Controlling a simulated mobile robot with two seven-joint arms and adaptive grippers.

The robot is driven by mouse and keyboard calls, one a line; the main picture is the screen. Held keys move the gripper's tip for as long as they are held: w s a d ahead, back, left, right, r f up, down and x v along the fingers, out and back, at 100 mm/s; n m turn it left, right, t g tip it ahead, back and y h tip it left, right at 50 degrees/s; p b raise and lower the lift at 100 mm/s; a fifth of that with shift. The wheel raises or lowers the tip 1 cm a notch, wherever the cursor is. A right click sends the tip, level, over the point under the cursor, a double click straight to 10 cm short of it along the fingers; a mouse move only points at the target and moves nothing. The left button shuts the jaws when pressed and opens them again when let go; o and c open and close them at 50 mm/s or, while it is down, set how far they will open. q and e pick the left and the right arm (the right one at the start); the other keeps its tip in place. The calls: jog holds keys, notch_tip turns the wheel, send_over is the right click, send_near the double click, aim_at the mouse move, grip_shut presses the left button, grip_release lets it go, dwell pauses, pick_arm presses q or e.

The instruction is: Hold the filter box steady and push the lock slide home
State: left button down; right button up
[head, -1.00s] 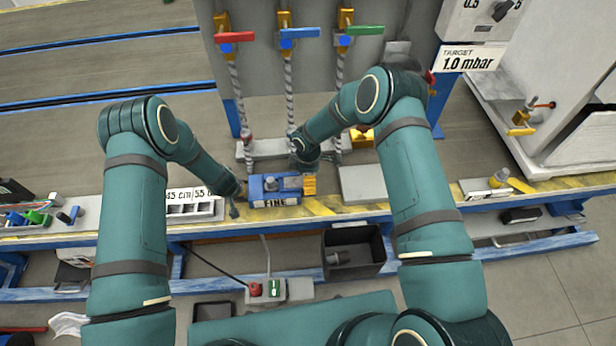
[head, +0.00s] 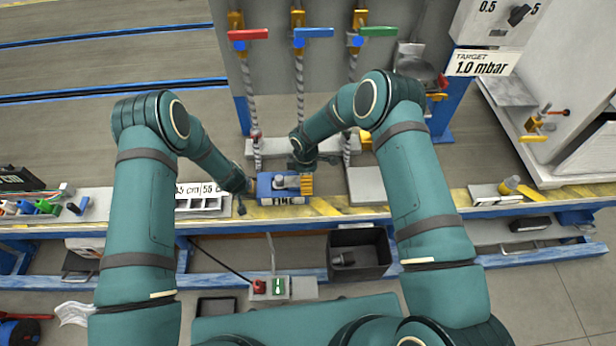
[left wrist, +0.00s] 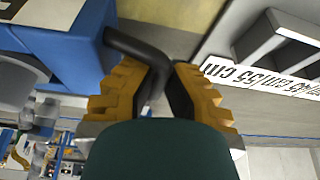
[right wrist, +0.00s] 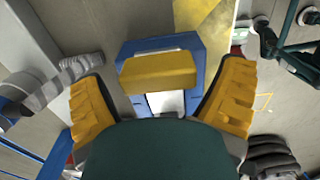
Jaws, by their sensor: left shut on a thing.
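The filter box (head: 264,188) is blue with a FINE label and lies on the bench near its front edge. The yellow lock slide (head: 307,186) is at its right end; in the right wrist view it is a yellow block (right wrist: 158,72) on the blue box. My left gripper (head: 246,187) is at the box's left end, shut on its black handle (left wrist: 135,48). My right gripper (head: 302,163) is just behind the slide. Its fingers (right wrist: 165,88) are wide apart and empty, with the slide seen between them; contact cannot be told.
Hoses with red, blue and green valve handles (head: 314,33) hang behind the box. A grey plate (head: 367,186) lies to its right, and a white slotted tray (head: 203,204) to its left. A dark bin (head: 357,266) sits below the bench edge.

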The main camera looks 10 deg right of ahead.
pick_arm(q)
jog(key=shift+a, duration=0.1)
pick_arm(e)
jog(key=shift+d, duration=0.1)
jog(key=shift+r, duration=0.4)
notch_tip(320, 180, up, 11)
dwell(0.4)
pick_arm(q)
jog(key=c, duration=1.1)
grip_release()
jog(key=shift+o, duration=0.2)
